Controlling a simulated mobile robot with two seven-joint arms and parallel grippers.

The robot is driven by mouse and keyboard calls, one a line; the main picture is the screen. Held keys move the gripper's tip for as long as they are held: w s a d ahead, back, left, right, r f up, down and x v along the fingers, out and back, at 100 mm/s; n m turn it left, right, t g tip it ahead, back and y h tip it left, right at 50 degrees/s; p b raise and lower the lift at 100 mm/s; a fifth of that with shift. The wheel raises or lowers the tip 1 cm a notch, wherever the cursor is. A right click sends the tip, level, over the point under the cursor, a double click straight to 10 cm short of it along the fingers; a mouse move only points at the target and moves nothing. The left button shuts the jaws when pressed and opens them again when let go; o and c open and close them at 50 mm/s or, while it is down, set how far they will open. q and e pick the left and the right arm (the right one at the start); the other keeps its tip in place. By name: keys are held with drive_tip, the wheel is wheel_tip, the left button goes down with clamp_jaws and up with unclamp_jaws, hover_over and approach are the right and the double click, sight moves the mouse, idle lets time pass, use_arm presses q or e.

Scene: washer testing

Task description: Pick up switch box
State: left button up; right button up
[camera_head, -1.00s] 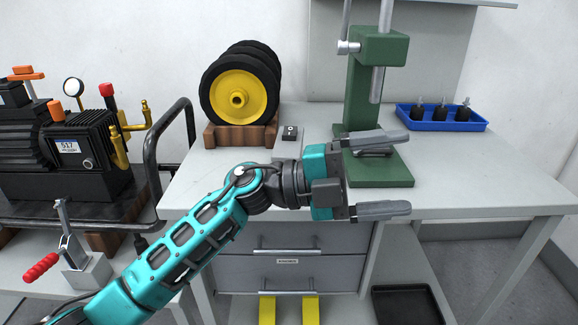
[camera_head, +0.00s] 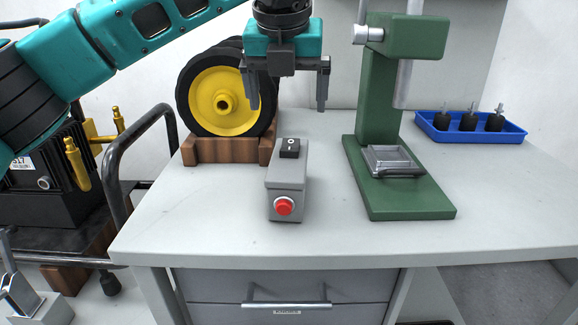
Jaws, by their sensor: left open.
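The switch box (camera_head: 287,182) is a small grey box on the workbench. It has a black rocker switch on its top near the back and a red round button on its front face. My left gripper (camera_head: 288,105) is open and empty, with its fingers pointing down. In the picture it is above the back end of the switch box, apart from it. How far it is from the box in depth is hard to tell. My right gripper is not in view.
Wheels with a yellow hub (camera_head: 224,95) stand in a wooden holder (camera_head: 222,151) just left of the box. A green press (camera_head: 398,190) stands to the right. A blue tray (camera_head: 468,136) with several black parts is at the back right. The bench front (camera_head: 350,245) is clear.

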sight(290, 143)
use_arm(q)
drive_tip(key=b+x, duration=0.1)
drive_tip(key=x, duration=0.5)
drive_tip(key=shift+f, duration=0.25)
drive_tip(key=shift+x, duration=0.75)
drive_tip(key=b+x, duration=0.1)
drive_tip(key=x, duration=0.3)
drive_tip(key=shift+d+f+b, duration=0.1)
drive_tip(key=shift+f+b, duration=0.2)
drive_tip(key=shift+f, duration=0.1)
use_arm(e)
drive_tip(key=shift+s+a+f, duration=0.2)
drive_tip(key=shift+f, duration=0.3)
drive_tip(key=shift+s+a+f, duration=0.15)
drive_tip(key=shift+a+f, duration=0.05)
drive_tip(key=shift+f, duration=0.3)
use_arm(q)
drive_tip(key=shift+r, duration=0.1)
drive_tip(key=shift+c, duration=0.2)
drive_tip(key=c, duration=1.2)
drive_tip(key=shift+c, duration=0.2)
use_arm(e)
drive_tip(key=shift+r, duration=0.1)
